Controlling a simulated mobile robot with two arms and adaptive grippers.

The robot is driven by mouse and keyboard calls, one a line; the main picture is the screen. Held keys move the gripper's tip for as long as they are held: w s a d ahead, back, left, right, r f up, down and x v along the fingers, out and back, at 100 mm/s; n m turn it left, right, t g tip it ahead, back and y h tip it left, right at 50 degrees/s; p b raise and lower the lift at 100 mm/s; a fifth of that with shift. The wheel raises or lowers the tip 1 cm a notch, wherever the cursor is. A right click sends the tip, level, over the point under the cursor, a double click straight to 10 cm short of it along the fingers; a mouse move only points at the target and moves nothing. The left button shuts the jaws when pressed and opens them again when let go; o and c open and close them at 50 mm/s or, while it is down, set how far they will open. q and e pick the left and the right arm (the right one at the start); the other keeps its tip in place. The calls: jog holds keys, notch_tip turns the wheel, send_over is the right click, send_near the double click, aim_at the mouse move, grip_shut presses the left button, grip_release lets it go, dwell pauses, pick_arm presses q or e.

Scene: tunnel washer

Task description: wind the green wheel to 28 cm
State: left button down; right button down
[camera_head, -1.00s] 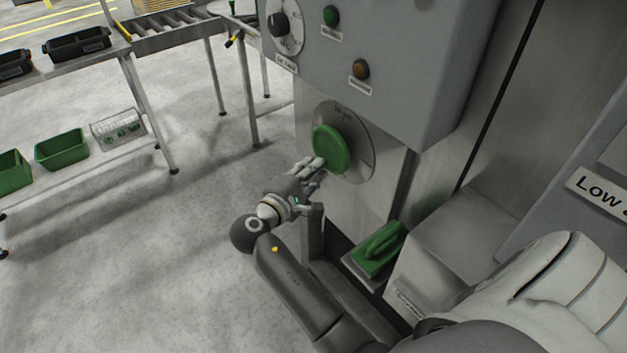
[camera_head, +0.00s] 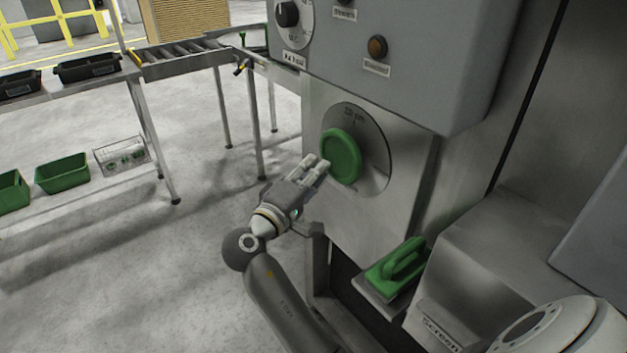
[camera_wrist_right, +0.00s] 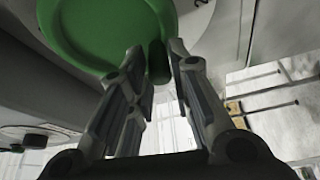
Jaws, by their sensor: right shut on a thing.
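The green wheel (camera_head: 342,156) is mounted on a round grey plate (camera_head: 376,165) on the machine's front, below the grey control box. The small marking at the plate's top is too blurred to read surely. My right gripper (camera_head: 321,165) is at the wheel's left edge. In the right wrist view my right gripper (camera_wrist_right: 166,65) has its fingers on either side of a dark green knob (camera_wrist_right: 158,62) at the rim of the green wheel (camera_wrist_right: 105,28), and is shut on it. My left gripper is not in view.
The control box (camera_head: 420,75) with dial and buttons juts out above the wheel. A green-handled block (camera_head: 395,262) sits on a ledge below right. A roller conveyor (camera_head: 190,57) and a rack with green bins (camera_head: 62,174) stand to the left. The floor between is clear.

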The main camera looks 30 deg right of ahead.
jog(key=shift+r, duration=0.25)
jog(key=c, duration=1.3)
grip_release()
jog(key=shift+d+f, duration=0.1)
jog(key=shift+f, duration=0.1)
